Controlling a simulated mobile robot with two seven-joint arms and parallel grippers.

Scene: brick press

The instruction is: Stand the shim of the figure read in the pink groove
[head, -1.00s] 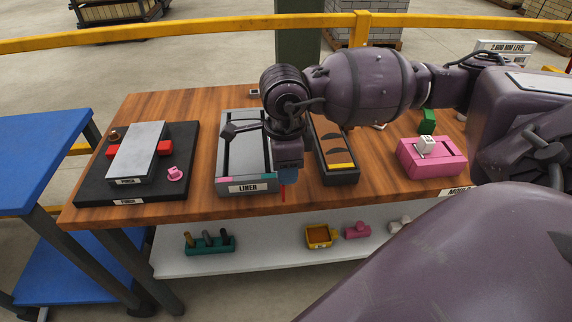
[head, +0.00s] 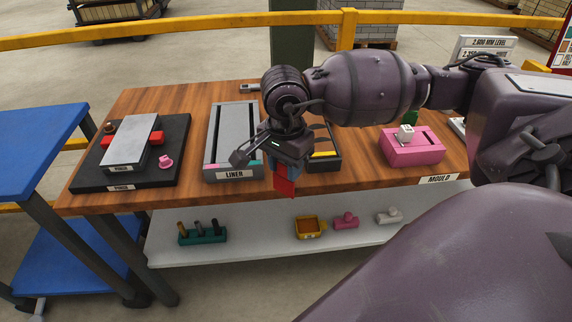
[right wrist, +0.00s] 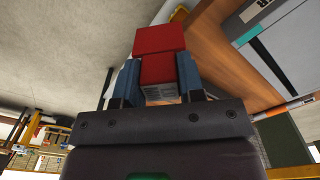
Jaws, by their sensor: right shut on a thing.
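My right gripper (head: 286,172) is shut on a red block (head: 285,187), held in front of the table's front edge, right of the tray labelled LINER. In the right wrist view the red block (right wrist: 159,42) sits between the blue fingers, with a grey face carrying small unreadable print. A pink block (head: 411,148) with a slot in its top stands on the table at right, behind the MOULD label. A white piece (head: 406,132) stands upright at its slot. My gripper is well left of the pink block. My left gripper is out of view.
The LINER tray (head: 211,140) and a dark tray (head: 324,160) flank my right wrist. At left a black board (head: 90,181) bears a grey plate on a red bar. A lower white shelf (head: 268,246) holds small coloured parts. Bare wood lies left of the pink block.

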